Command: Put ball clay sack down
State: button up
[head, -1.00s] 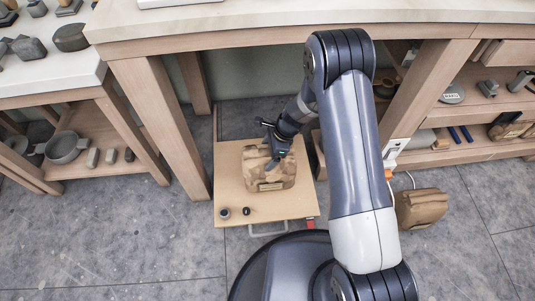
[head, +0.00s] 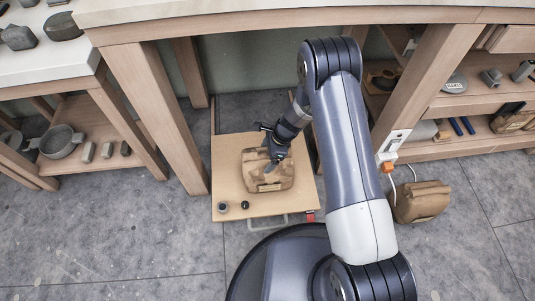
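A tan-brown sack (head: 268,181) rests on, or just over, a low light-wood board (head: 233,188) on the floor. My gripper (head: 272,160) reaches down onto the sack's top from the upper right. Its fingers are small and partly merge with the sack, so I cannot tell whether they are closed on it. A second brown sack (head: 422,203) lies on the floor to the right of my arm. Any label on either sack is too small to read.
Shelves (head: 460,150) stand at right, with an orange plug (head: 387,168) and cable near my arm. Grey floor is clear at left.

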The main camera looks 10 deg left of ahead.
jog(key=shift+o, duration=1.3)
jog(key=shift+r, duration=0.1)
jog(key=p+v, duration=0.4)
jog(key=v, duration=0.8)
